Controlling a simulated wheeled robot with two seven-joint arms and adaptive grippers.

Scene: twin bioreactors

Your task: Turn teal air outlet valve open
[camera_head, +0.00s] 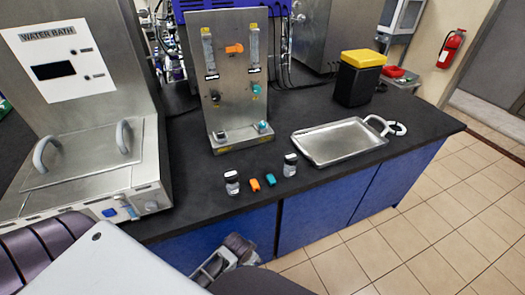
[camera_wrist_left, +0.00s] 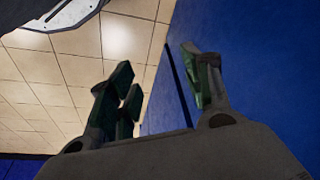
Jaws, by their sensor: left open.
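The upright steel panel (camera_head: 236,108) stands on the dark bench, with two clear flow tubes near its top. A teal valve knob (camera_head: 256,88) sits on its right side, below the right tube. A lower fitting (camera_head: 262,127) with a teal part is near the panel's foot. I cannot tell from the labels which is the air outlet, nor its exact setting. My left gripper (camera_wrist_left: 165,85) is open and empty in the left wrist view, near the blue cabinet front and away from the panel. Parts of an arm of mine show low in the head view. My right gripper is not identifiable.
An orange knob (camera_head: 234,48) and a black knob (camera_head: 215,96) are on the panel. Two small bottles (camera_head: 232,183) (camera_head: 290,165) and orange and teal pieces (camera_head: 255,185) (camera_head: 270,180) lie before it. A water bath (camera_head: 85,165) stands left, a steel tray (camera_head: 340,142) right.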

